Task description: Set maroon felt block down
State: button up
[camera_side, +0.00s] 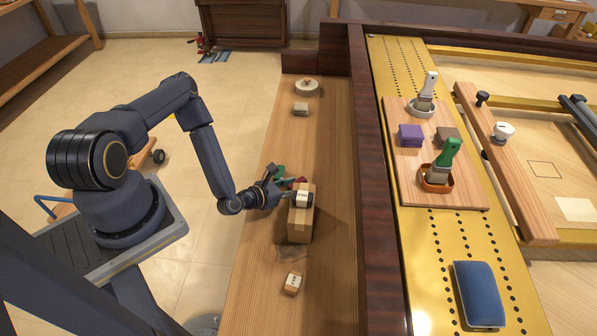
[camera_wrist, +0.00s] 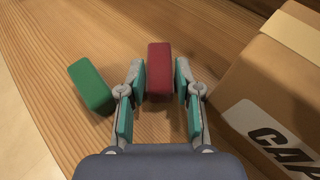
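The maroon felt block (camera_wrist: 160,68) lies between my fingertips in the wrist view, long side pointing away from me. It appears to rest on the wooden surface. My gripper (camera_wrist: 160,84) is open, one teal-padded finger on each side of the block, with narrow gaps showing. In the side view my gripper (camera_side: 284,187) is low over the wooden shelf, and a bit of the maroon block (camera_side: 301,181) shows beside the cardboard box; the rest is hidden.
A green block (camera_wrist: 91,86) lies just left of my left finger. A cardboard box (camera_wrist: 275,75) stands close on the right. Small boxes (camera_side: 292,283) (camera_side: 301,109) and a round pale item (camera_side: 306,87) sit along the shelf (camera_side: 270,240). A dark wooden rail (camera_side: 362,180) borders the shelf's right side.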

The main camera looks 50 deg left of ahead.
jog(key=c, duration=0.6)
jog(key=shift+o, duration=0.2)
jog(key=shift+r, duration=0.35)
notch_tip(320, 180, up, 8)
jog(key=shift+a, duration=0.15)
jog(key=w+a+r+n+g+y, duration=0.1)
jog(key=w+a+r+n+y, duration=0.15)
jog(key=a, duration=0.35)
jog(key=w+a+r+n+y, duration=0.2)
jog(key=w+a+y, duration=0.1)
jog(key=a, duration=0.4)
send_over(301, 137)
jog(key=f, duration=0.8)
jog(key=shift+s+d+f, duration=0.1)
jog(key=shift+s+f, duration=0.25)
jog(key=shift+w+f+h, duration=0.25)
jog(key=shift+w+f, duration=0.1)
jog(key=shift+f, duration=0.1)
jog(key=shift+w+f, duration=0.15)
jog(key=shift+f, duration=1.5)
